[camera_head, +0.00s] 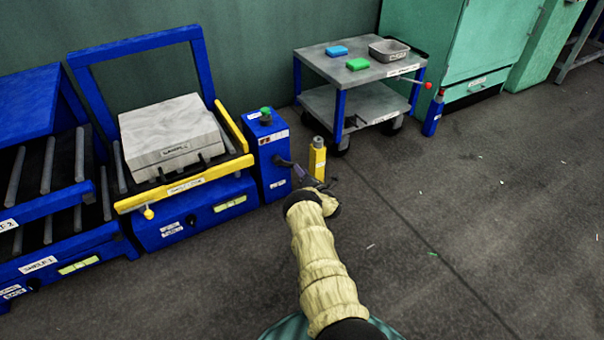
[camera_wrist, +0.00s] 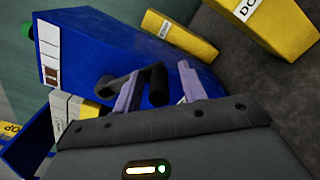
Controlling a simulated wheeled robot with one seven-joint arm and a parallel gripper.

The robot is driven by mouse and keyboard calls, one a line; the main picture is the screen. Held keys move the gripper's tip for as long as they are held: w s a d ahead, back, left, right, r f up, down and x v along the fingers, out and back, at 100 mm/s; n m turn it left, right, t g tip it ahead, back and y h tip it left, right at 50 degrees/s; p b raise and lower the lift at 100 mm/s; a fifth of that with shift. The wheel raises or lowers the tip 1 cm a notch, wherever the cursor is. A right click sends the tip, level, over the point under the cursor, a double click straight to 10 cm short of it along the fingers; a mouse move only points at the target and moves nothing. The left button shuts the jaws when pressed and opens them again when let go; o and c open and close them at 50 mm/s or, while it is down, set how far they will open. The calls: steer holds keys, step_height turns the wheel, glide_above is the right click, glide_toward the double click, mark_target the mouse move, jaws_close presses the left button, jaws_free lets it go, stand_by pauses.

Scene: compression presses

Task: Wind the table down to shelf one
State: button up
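The lift table, with a yellow front bar (camera_head: 185,186) and side rail, carries a pale grey block (camera_head: 172,135). A blue crank box (camera_head: 272,172) with a green knob stands at its right. A black crank handle (camera_wrist: 156,84) sticks out from the box in the wrist view. My gripper (camera_head: 303,177) is beside the box in the head view. In the wrist view my gripper's two purple fingers (camera_wrist: 158,92) stand apart on either side of the handle, with gaps showing; I cannot tell whether they touch it. The blue rack at left has a shelf labelled Shelf 1 (camera_head: 38,264).
A yellow post (camera_head: 317,158) stands close behind my gripper. A grey trolley (camera_head: 330,62) holds a blue block, a green block and a metal tray. A blue bottle-shaped post (camera_head: 433,116) stands at its right.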

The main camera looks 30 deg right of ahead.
steer(key=shift+w+a, duration=0.1)
steer(key=shift+a, duration=0.05)
steer(key=shift+s+p, duration=0.3)
steer(key=s+p, duration=0.8)
steer(key=s, duration=0.9)
steer(key=shift+p, duration=0.35)
